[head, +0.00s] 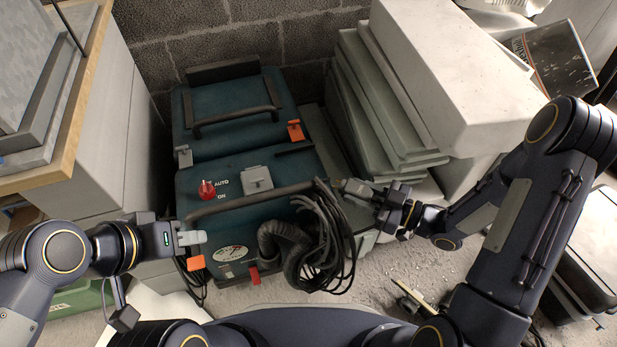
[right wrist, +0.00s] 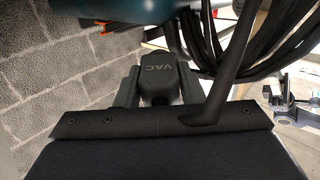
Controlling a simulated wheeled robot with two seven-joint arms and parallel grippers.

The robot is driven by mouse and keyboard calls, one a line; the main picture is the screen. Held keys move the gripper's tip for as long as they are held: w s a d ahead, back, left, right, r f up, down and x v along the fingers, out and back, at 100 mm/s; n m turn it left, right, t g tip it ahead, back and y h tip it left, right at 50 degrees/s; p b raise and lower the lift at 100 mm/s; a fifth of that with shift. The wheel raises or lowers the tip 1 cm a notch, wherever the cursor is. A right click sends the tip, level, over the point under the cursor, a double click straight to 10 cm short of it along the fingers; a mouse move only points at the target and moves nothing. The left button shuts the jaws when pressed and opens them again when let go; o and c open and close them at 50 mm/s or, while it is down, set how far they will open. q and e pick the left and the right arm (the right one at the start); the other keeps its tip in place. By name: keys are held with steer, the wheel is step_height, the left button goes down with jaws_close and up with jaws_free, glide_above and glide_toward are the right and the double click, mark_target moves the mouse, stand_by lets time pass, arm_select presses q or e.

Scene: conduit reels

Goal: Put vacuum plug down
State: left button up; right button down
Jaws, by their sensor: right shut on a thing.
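The vacuum plug (right wrist: 158,82) is a dark grey block marked VAC in the right wrist view. My right gripper (right wrist: 158,92) is shut on it, with one finger on each side. In the head view my right gripper (head: 350,187) is beside the coiled black cable (head: 325,245), at the right side of the teal vacuum (head: 240,172); the plug is hard to make out there. My left gripper (head: 192,238) is at the vacuum's front left edge, and its finger gap is not clear.
Pale boxes and panels (head: 455,75) are stacked at the right behind my right arm. A grey cabinet (head: 120,130) with a wooden top stands at the left. A block wall (head: 270,38) closes the back. Some dusty floor (head: 375,275) is open at front right, with small debris.

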mark_target(309, 172)
steer(key=b+x, duration=0.1)
steer(key=x, duration=0.7)
steer(key=shift+w+a, duration=0.1)
steer(key=shift+a, duration=0.2)
steer(key=b+x, duration=0.1)
steer(key=x, duration=0.3)
steer(key=shift+a, duration=0.3)
steer(key=shift+d+f+b, duration=0.1)
steer(key=shift+b, duration=0.3)
